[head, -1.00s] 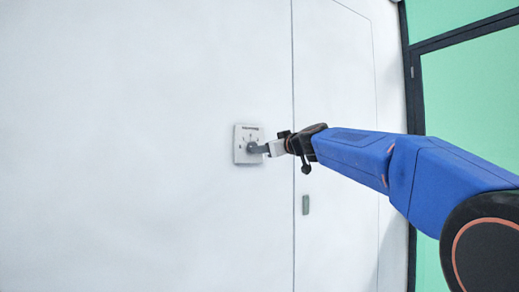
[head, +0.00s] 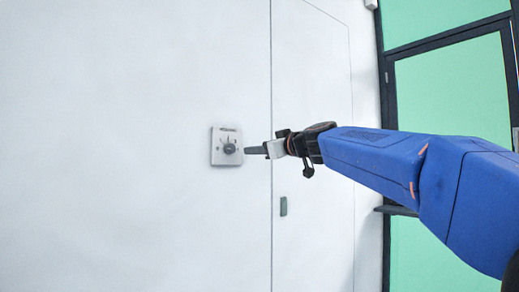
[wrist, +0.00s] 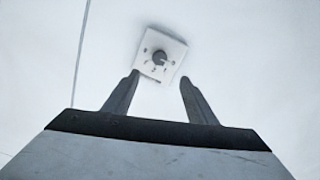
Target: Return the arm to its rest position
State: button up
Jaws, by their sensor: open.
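My gripper (head: 252,150) is at the end of my blue arm, in front of the white wall. In the wrist view my gripper (wrist: 158,100) has its two grey fingers apart, with nothing between them. A square switch plate (head: 217,157) with a dark round knob (head: 229,148) is on the wall, just left of my fingertips in the head view. A small gap shows between fingertips and knob there. In the wrist view the plate (wrist: 170,43) and knob (wrist: 159,57) lie beyond the fingertips, with small marks around the knob.
A white door panel (head: 310,90) with a small grey-green handle (head: 283,206) is right of the plate. Further right is a dark-framed window or glazed door with green panes (head: 450,90). The wall (head: 100,150) left of the plate is bare.

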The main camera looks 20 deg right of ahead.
jog(key=s+a+f+m+g, duration=0.1)
jog(key=s+a+f+g, duration=0.1)
jog(key=s+f, duration=0.45)
jog(key=s+a+f+g, duration=0.2)
jog(key=s+f, duration=0.1)
jog(key=f, duration=0.7)
jog(key=s+d+f+m+g+h, duration=0.2)
jog(key=s+f+m+g, duration=0.1)
jog(key=s+f, duration=1.2)
jog(key=s+d+f+m+g+h, duration=0.2)
jog(key=s+f+g, duration=0.3)
jog(key=s+f, duration=1)
notch_tip(320, 180, down, 8)
jog(key=shift+s+d+r+m+h, duration=0.1)
jog(key=shift+s+d+m+h, duration=0.25)
jog(key=shift+d+h, duration=0.5)
